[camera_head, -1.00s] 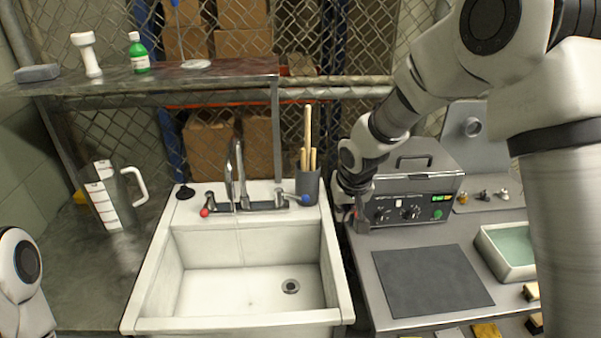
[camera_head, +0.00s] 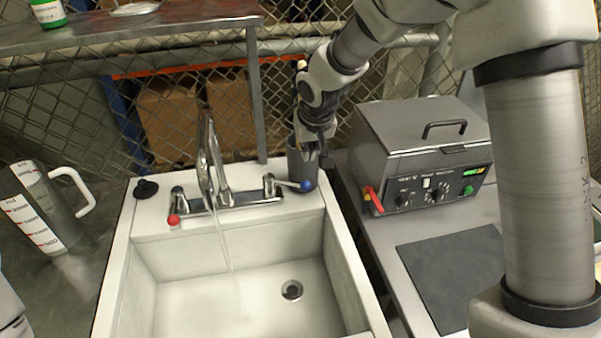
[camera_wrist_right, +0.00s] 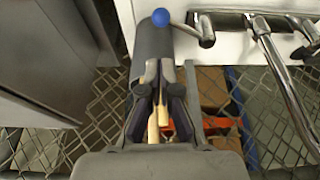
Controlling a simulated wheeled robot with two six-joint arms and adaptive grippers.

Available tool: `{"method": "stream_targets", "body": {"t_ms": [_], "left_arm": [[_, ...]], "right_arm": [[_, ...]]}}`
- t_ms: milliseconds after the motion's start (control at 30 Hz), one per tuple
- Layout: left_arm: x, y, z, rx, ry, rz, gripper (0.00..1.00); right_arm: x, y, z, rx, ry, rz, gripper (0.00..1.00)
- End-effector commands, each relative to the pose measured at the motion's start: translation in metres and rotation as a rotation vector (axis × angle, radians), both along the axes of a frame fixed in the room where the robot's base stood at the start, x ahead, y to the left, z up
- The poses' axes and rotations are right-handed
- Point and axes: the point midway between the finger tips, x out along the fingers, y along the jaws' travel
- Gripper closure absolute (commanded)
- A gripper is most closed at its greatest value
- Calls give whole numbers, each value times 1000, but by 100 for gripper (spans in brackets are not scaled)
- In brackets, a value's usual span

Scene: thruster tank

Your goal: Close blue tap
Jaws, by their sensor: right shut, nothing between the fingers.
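The blue tap's ball knob (camera_head: 307,186) is at the end of a metal lever on the right side of the chrome faucet (camera_head: 218,190). The lever points right. A thin stream of water (camera_head: 228,245) falls from the spout into the sink. My right gripper (camera_head: 316,150) is shut and empty, behind and above the blue knob, in front of the dark tool cup (camera_head: 296,168). In the right wrist view, the blue knob (camera_wrist_right: 161,17) lies beyond the fingertips (camera_wrist_right: 159,66), apart from them. My left gripper is out of view.
The red tap knob (camera_head: 173,220) is on the faucet's left. A dark cup with wooden handles (camera_wrist_right: 154,125) stands close by the right gripper. A grey heater box (camera_head: 425,150) stands to the right, a measuring jug (camera_head: 38,215) to the left. The white sink (camera_head: 190,295) is open in front.

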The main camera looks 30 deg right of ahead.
Motion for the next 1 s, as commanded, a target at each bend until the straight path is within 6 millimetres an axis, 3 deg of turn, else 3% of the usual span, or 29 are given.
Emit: {"method": "stream_targets", "body": {"t_ms": [167, 400, 600, 1000], "left_arm": [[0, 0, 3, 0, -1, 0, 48], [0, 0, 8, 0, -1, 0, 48], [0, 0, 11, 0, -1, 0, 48], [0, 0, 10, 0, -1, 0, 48]], "right_arm": [[6, -1, -17, -1, 3, 1, 100], [22, -5, -62, 0, 4, 1, 100], [32, -7, -88, 1, 2, 0, 100], [33, -7, -93, 1, 1, 0, 100]]}}
